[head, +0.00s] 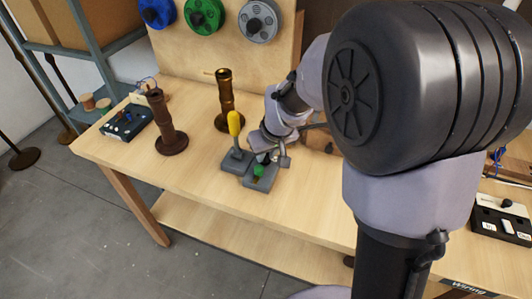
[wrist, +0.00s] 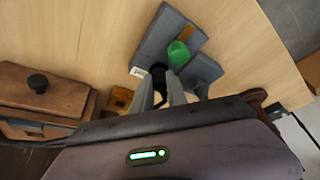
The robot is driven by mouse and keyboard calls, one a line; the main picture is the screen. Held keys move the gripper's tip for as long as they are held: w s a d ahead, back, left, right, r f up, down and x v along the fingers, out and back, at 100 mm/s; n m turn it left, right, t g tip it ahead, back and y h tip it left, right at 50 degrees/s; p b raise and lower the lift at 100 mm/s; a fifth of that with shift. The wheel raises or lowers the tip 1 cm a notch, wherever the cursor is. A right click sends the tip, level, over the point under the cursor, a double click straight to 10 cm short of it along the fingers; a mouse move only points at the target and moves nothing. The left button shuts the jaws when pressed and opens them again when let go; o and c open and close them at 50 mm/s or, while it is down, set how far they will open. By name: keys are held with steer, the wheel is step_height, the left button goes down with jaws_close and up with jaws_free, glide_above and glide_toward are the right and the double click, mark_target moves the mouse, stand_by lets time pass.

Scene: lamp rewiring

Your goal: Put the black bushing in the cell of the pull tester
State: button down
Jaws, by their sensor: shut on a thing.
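The pull tester (head: 236,163) is a grey two-part block with an upright yellow-handled lever (head: 234,124) on the bench. A green rounded piece (head: 258,170) sits on its front right part. In the wrist view the tester (wrist: 155,38) lies just beyond my fingers, with the green piece (wrist: 178,52) at its middle. My gripper (wrist: 161,88) is shut on the black bushing (wrist: 160,76), a small dark piece between the fingertips. In the head view my gripper (head: 265,156) is low at the tester, beside the green piece. The cell is hard to make out; I cannot tell whether the bushing touches it.
Two dark bronze lamp columns (head: 168,130) (head: 226,105) stand left of and behind the tester. A black control box (head: 125,122) is at the far left. A wooden box with a black knob (wrist: 38,83) lies left in the wrist view. The front bench top is clear.

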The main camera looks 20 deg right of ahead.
steer(key=shift+f+b, duration=0.45)
steer(key=shift+f, duration=0.05)
steer(key=c, duration=1.2)
jaws_free()
steer(key=shift+c, duration=0.2)
steer(key=a+p+v, duration=0.1)
steer(key=p+v, duration=0.6)
steer(key=v, duration=1.1)
steer(key=s+a+r+m, duration=0.1)
steer(key=s+a+m, duration=0.1)
steer(key=s, duration=0.7)
steer(key=s+a+r+m+t+y, duration=0.1)
steer(key=s+m, duration=0.3)
steer(key=s, duration=0.5)
steer(key=shift+a+r, duration=0.45)
steer(key=shift+r, duration=0.3)
